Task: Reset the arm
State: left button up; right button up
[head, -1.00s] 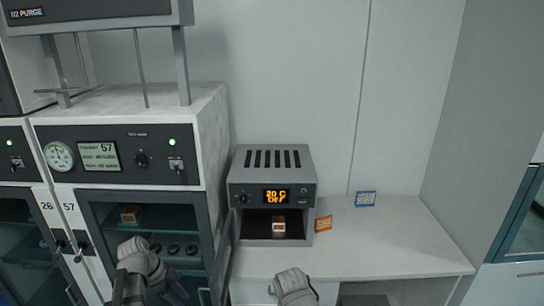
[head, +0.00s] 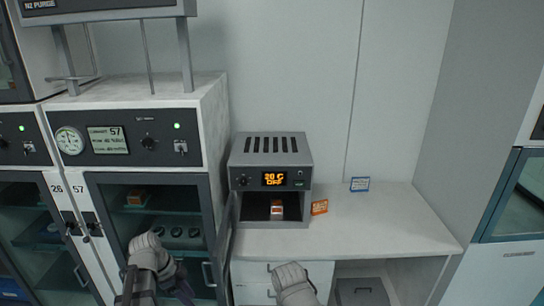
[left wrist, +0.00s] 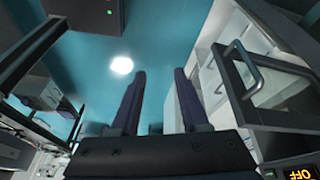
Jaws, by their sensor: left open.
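My left arm (head: 148,254) comes in at the bottom left of the head view, in front of the glass-doored cabinet numbered 57. In the left wrist view my left gripper (left wrist: 160,102) has its two dark fingers spread apart, with nothing between them. The fingers point up toward a teal surface with a bright round light spot. My right arm (head: 294,284) shows only as a grey link at the bottom centre of the head view, in front of the drawers. Its gripper fingers are out of the frame.
A small oven (head: 270,180) reading "20 C OFF" stands on the white bench (head: 385,225), with a small orange-and-white box (head: 277,209) in its open chamber. Orange (head: 319,207) and blue (head: 360,184) tags stand beside it. Cabinet 57 (head: 130,140) stands at left. The bench's right half is clear.

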pick_arm(q)
jog(key=s+d+f+n+y+b, duration=0.2)
jog(key=s+d+n, duration=0.3)
jog(key=d, duration=0.4)
jog(key=s+d+f+n+y+b, duration=0.3)
jog(key=s+d+f+n+b, duration=0.1)
jog(key=d, duration=0.5)
jog(key=shift+s+f+n+g, duration=0.3)
jog(key=shift+s+f+n, duration=0.3)
jog(key=shift+f+n, duration=0.3)
jog(key=shift+r, duration=0.15)
